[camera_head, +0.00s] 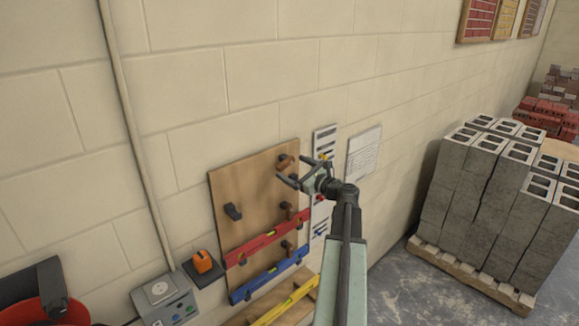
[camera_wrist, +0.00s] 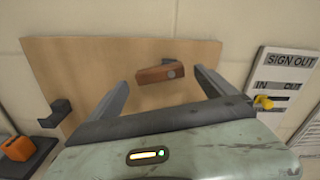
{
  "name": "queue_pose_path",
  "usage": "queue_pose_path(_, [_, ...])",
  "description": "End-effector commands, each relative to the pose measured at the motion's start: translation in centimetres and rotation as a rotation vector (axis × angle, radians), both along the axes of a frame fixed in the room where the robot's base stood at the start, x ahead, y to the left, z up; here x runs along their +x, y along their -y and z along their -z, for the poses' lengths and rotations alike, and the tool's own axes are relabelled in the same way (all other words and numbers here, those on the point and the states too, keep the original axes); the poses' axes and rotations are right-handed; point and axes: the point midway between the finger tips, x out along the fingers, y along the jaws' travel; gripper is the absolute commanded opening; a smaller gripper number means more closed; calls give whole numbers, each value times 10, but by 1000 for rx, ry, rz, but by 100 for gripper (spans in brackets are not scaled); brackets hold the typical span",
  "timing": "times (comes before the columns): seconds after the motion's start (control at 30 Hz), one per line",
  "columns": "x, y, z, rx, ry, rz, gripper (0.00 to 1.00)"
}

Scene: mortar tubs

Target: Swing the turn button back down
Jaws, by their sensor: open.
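The top turn button (camera_head: 284,161) is a small brown wooden block near the upper right of the plywood board (camera_head: 232,190). In the wrist view the turn button (camera_wrist: 155,75) lies nearly level, its round pivot near its right end and a dark hook just behind. My gripper (camera_head: 291,167) is open and empty in front of the board's upper right. In the wrist view its fingers (camera_wrist: 160,76) stand on either side of the button, apart from it. Two lower turn buttons (camera_head: 287,210) hang roughly downward beside the red level (camera_head: 265,240) and blue level (camera_head: 268,273).
A sign-out board (camera_head: 322,145) with a yellow tag (camera_wrist: 264,102) is right of the plywood. An orange tool (camera_head: 202,262) sits on a small shelf at left. A yellow level (camera_head: 285,305) is lower down. Concrete blocks (camera_head: 480,190) stand on a pallet at right.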

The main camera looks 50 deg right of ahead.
Motion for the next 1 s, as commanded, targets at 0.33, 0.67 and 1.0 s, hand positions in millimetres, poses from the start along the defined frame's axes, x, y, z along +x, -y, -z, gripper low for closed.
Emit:
queue_pose_path(0.33, [24, 1, 0, 0, 1, -1, 95])
queue_pose_path(0.67, [24, 1, 0, 0, 1, -1, 36])
queue_pose_path(1.0, [24, 1, 0, -4, -1, -2, 32])
